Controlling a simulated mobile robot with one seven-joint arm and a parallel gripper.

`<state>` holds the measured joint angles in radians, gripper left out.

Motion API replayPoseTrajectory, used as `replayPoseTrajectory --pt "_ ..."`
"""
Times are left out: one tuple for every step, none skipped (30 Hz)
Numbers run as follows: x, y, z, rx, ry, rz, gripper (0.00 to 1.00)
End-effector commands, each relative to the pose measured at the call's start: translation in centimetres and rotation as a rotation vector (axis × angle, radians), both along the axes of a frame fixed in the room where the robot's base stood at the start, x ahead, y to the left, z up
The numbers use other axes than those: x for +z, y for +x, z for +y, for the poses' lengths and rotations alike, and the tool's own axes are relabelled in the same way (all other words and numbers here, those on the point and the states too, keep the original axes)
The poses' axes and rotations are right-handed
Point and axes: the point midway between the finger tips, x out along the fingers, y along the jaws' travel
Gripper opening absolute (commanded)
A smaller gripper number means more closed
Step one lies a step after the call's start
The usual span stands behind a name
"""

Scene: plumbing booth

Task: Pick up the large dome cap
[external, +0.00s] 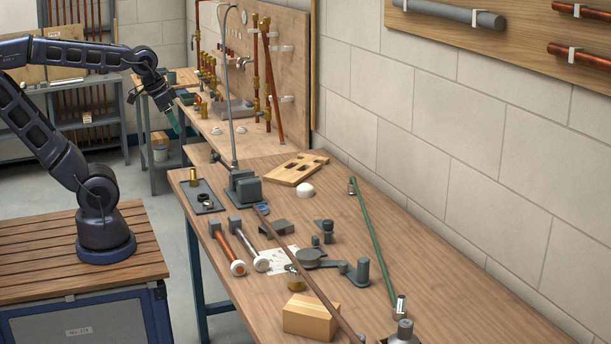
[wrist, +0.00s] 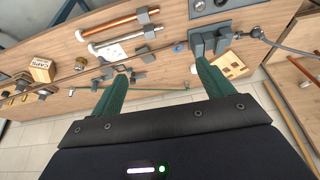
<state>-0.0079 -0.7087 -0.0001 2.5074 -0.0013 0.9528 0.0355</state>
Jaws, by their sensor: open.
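A white dome cap (external: 305,189) sits on the front workbench, just in front of the wooden board with cut-outs, and looks the largest dome in the external view. Two more white domes (external: 217,131) (external: 240,131) sit on the back bench. My gripper (external: 172,122) is raised at the upper left, clear of the front bench and well away from the cap. In the wrist view my gripper (wrist: 162,72) has its green fingers spread wide with nothing between them. I cannot make out the cap clearly there; the right finger may cover it.
A copper pipe, pipe tools and a cardboard box (external: 310,317) lie nearer.

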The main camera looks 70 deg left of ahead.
Motion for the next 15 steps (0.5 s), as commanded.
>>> replayPoseTrajectory --pt "0.2 1.1 0.1 -0.010 0.007 0.011 0.80" --pt "0.4 1.8 0.2 -0.020 0.011 0.014 0.80" --pt "0.6 2.7 0.2 -0.035 0.018 0.022 0.80" --pt "0.7 3.5 0.3 -0.047 0.023 0.026 0.80" --pt "0.9 4.3 0.4 -0.057 0.029 0.031 0.80" --pt "1.0 5.3 0.5 -0.073 0.035 0.038 0.80" --pt "1.1 6.1 0.6 -0.083 0.040 0.043 0.80" --pt "1.2 6.8 0.7 -0.095 0.044 0.048 0.80" --pt "1.3 7.9 0.8 -0.111 0.051 0.054 0.80" --pt "1.3 8.7 0.9 -0.122 0.054 0.060 0.80" --pt "1.3 9.5 1.0 -0.134 0.058 0.064 0.80" --pt "1.3 10.5 1.2 -0.148 0.063 0.071 0.80" --pt "1.2 11.4 1.3 -0.160 0.067 0.076 0.80" --pt "1.2 12.2 1.4 -0.171 0.070 0.080 0.80" --pt "1.1 13.3 1.6 -0.188 0.074 0.086 0.80"
